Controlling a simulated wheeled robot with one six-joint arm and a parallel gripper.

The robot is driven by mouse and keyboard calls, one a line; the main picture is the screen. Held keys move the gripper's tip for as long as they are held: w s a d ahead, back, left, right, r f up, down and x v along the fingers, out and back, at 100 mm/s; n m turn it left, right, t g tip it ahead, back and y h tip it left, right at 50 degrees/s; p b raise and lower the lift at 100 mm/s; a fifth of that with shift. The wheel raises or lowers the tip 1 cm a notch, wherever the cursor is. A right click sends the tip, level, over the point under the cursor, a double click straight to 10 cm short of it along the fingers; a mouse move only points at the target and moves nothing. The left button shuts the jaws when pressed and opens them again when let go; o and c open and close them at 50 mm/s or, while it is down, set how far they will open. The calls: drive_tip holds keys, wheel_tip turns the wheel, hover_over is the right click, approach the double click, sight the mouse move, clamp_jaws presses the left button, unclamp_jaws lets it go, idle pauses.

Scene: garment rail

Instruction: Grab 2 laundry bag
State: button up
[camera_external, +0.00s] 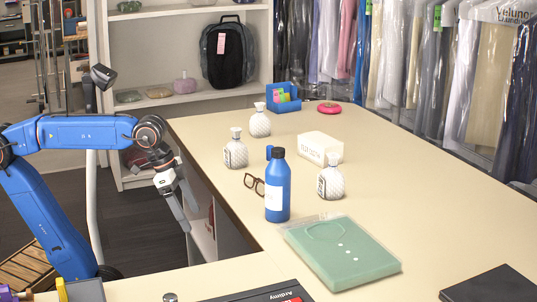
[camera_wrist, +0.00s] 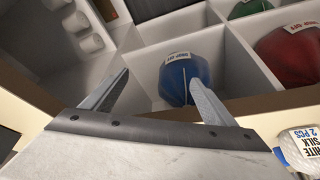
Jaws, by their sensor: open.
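In the wrist view, rounded cloth bundles with white labels, which look like laundry bags, sit in separate pale compartments. A blue bag (camera_wrist: 184,76) is in the middle one, a red bag (camera_wrist: 290,55) is to the right, and a green bag (camera_wrist: 250,8) is partly cut off at the top. My gripper (camera_wrist: 159,78) is open and empty, with its fingers spread toward the blue bag's compartment; the right finger overlaps the bag in the picture, and contact cannot be told. In the external view my gripper (camera_external: 189,215) points down beside the counter's left edge.
The counter (camera_external: 430,195) holds bottles, a blue bottle (camera_external: 277,190), glasses (camera_external: 254,184), a white box (camera_external: 320,147) and a green folded item in a clear case (camera_external: 340,252). Shelves (camera_external: 160,60) stand behind; dark floor lies left of the counter. White rolls (camera_wrist: 75,22) fill a neighbouring compartment.

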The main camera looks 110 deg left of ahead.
drive_tip(key=w+a+r+n, duration=0.2)
drive_tip(key=a+r, duration=0.5)
drive_tip(key=a, duration=0.1)
drive_tip(key=n+g+y, duration=0.1)
drive_tip(key=n+g, duration=0.1)
drive_tip(key=n, duration=0.2)
approach(234, 145)
drive_tip(key=x, duration=0.7)
drive_tip(key=shift+a+f, duration=0.1)
drive_tip(key=shift+f, duration=0.15)
drive_tip(key=shift+a+x, duration=0.1)
drive_tip(key=shift+x, duration=1.2)
drive_tip(key=shift+a+x, duration=0.15)
drive_tip(key=shift+x, duration=1.2)
drive_tip(key=c, duration=1.3)
